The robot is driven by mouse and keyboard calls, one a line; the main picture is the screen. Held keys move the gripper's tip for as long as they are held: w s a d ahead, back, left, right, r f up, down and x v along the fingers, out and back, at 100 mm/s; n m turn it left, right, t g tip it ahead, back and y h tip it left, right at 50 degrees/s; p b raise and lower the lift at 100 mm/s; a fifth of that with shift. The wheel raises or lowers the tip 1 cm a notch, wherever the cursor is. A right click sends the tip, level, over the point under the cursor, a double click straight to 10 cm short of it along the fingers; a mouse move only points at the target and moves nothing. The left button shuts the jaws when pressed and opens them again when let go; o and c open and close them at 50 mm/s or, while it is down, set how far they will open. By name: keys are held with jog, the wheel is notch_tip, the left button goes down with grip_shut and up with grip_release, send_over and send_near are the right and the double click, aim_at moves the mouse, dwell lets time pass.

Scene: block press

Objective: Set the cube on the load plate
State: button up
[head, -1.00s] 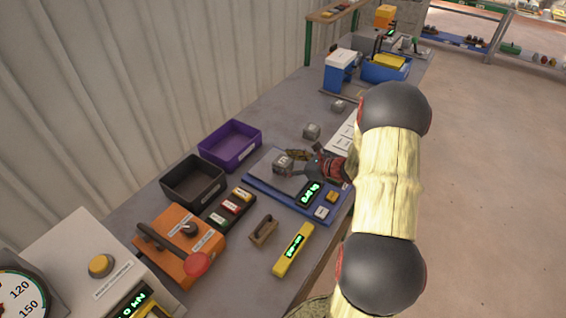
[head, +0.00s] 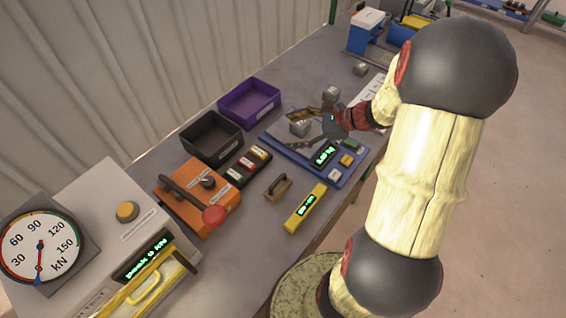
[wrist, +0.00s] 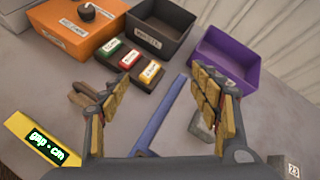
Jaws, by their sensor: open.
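A grey cube (head: 299,128) sits on the grey top plate of a blue scale (head: 272,150). My gripper (head: 316,118) is open just beside and above it, apparently not holding it. In the wrist view, my gripper (wrist: 152,98) has its yellow-padded fingers spread, with a blue edge of the scale (wrist: 162,115) between them. A grey block with a white number label (wrist: 293,170) shows at the lower right corner of that view. I cannot pick out the load plate with certainty; the press (head: 110,212) with its kN dial stands at the lower left.
More grey cubes stand behind the scale (head: 331,92) and further back (head: 361,69). Purple (head: 250,112) and black (head: 212,152) trays, an orange lever box (head: 215,180), a wooden handle piece (head: 277,187) and a yellow gauge (head: 305,207) lie around. My arm fills the right side.

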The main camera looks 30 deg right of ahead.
jog(key=s+a+r+n+g+h, duration=0.1)
jog(key=s+a+r+n+g, duration=0.1)
jog(key=s+a+r+n, duration=0.25)
jog(key=s+a+r+n+g+h, duration=0.1)
jog(key=s+a+r+n+g, duration=0.1)
jog(key=s+a+n, duration=0.35)
jog(key=s+a+r+n+g+h, duration=0.1)
jog(key=s+a+r+n+g, duration=0.15)
jog(key=a+n, duration=0.45)
jog(key=s+r+n+t+h, duration=0.3)
jog(key=s+r+n+h, duration=0.1)
jog(key=s+r+n, duration=0.1)
jog(key=shift+s+a+r+n, duration=0.25)
jog(key=shift+s+a+n, duration=0.15)
jog(key=shift+s+n, duration=0.5)
jog(key=shift+w+d, duration=0.15)
jog(key=shift+w, duration=0.05)
